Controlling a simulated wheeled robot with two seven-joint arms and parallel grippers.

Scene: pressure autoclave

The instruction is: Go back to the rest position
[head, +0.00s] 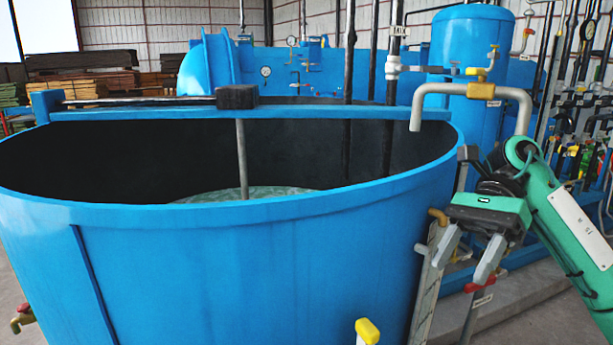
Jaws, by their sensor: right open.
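My right gripper (460,268) is in the head view at the right, on a green arm that comes in from the right edge. Its two grey fingers point down and stand apart, with nothing seen between them. It is beside the right side of a large blue open tank (250,260). A red valve handle (480,285) shows right by the tip of its right finger; I cannot tell whether they touch. My left gripper is not in view.
A grey pipe spout (416,110) reaches over the tank's right rim. A yellow-handled valve (367,331) stands in front of the tank, and another valve (23,318) is low at left. A blue upright vessel (470,40), pipes and stacked boards (80,62) stand behind.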

